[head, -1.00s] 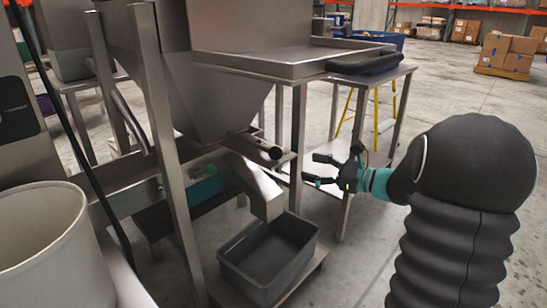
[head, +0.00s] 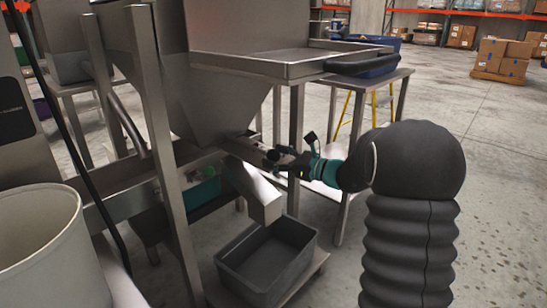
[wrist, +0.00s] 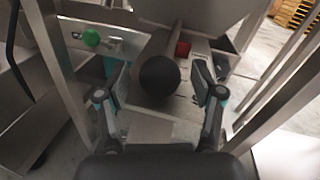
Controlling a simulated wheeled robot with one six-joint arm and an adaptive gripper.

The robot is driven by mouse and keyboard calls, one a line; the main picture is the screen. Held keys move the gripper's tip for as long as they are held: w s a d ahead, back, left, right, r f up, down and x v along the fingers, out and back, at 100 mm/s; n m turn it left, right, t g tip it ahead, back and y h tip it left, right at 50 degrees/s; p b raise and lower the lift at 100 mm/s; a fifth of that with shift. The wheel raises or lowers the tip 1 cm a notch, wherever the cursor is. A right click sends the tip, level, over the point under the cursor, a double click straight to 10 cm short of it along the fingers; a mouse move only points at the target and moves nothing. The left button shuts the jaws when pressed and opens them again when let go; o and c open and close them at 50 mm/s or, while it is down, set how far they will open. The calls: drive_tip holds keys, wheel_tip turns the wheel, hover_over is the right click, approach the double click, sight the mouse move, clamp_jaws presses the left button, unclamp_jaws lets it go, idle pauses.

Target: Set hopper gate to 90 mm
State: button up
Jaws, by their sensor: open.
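The steel hopper (head: 220,85) narrows down to a gate area above a sloping chute (head: 255,190). In the wrist view a round black knob (wrist: 159,77) sits between the fingers of my open gripper (wrist: 160,100), with a rod behind it and a small red part (wrist: 183,48) beside the rod. The fingers stand apart on either side of the knob, and I see no contact. In the head view my gripper (head: 283,160) is at the hopper outlet and largely covers the knob. Marks on the plate near the knob are too small to read.
A green knob (wrist: 91,38) on a slotted plate is left of the black knob. A grey bin (head: 268,258) stands below the chute. Steel frame legs (head: 296,145) flank the outlet, and a white drum (head: 48,250) stands at the left.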

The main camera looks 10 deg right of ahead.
drive_tip(key=shift+w+a, duration=0.35)
